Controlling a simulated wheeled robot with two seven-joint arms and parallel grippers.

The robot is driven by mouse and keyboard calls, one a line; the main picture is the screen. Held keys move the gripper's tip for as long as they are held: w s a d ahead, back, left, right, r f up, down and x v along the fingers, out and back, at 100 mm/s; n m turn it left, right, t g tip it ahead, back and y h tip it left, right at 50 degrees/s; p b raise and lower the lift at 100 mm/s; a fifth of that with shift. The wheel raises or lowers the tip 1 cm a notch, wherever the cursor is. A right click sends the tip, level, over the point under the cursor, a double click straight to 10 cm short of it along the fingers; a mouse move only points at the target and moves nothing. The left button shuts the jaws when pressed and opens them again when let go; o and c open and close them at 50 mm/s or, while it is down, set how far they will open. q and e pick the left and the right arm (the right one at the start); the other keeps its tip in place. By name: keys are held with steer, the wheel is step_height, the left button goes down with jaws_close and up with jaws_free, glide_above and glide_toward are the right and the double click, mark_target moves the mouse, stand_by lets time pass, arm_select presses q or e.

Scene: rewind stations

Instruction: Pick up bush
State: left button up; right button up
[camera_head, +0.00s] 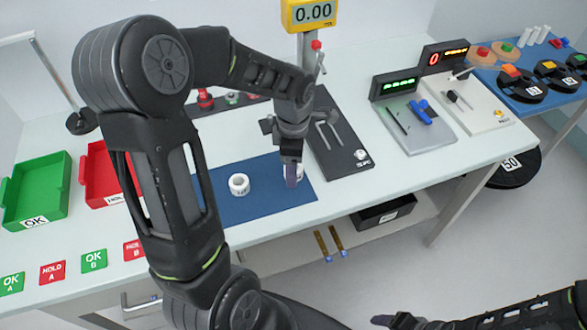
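A white ring-shaped part with a small dark label, which looks like a bush (239,184), stands on the blue mat (235,207). A second white part (300,171) shows at the mat's right side, mostly hidden behind my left gripper (291,176). My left gripper points down over that side of the mat, to the right of the ring and apart from it. Its fingers overlap in this view, so I cannot tell whether they are open, shut or around the second white part. My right gripper (388,320) is low at the bottom edge, away from the table, its opening unclear.
A black fixture plate (338,150) with a fork-like metal piece lies right of the mat. A green OK bin (38,190) and a red bin (100,178) stand left. A yellow 0.00 display (311,14) rises behind. Grey and white stations sit right.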

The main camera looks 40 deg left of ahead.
arm_select(q)
steer(key=shift+c, duration=0.3)
steer(key=c, duration=1.4)
